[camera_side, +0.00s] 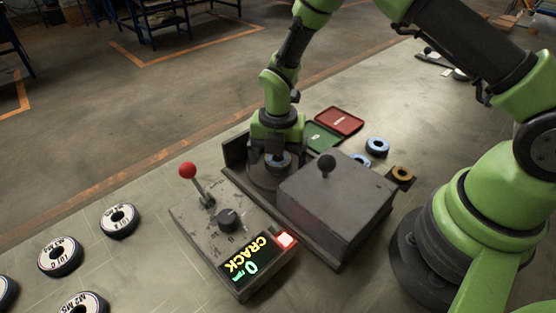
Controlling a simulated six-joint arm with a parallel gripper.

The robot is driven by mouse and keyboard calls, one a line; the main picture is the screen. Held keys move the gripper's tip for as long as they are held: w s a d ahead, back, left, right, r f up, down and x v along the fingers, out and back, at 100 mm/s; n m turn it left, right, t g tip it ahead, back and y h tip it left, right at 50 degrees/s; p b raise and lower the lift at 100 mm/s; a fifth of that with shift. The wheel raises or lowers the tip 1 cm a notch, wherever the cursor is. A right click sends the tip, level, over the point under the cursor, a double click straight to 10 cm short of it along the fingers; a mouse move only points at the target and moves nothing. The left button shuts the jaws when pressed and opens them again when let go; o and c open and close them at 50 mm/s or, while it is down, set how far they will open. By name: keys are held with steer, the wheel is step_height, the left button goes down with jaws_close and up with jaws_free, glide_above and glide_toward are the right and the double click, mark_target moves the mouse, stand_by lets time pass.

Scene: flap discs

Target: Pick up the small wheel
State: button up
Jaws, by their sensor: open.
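My gripper (277,152) is open and points down over the round base of the grey machine (335,205). Another small blue wheel (377,147) lies on the table behind the machine. A second blue one (360,160) is partly hidden by the machine's box. A small brown wheel (402,174) lies at the box's right rear. Larger white-faced, dark-edged discs (118,220) lie at the left.
A control box (228,225) with a red-knobbed lever (188,171) and lit display stands in front of my gripper. The machine's box carries a black knob (326,165). Green (322,137) and red trays (339,121) lie behind. The table's far right is mostly clear.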

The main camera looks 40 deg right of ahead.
steer(key=shift+c, duration=0.2)
steer(key=c, duration=1)
steer(key=shift+r, duration=0.1)
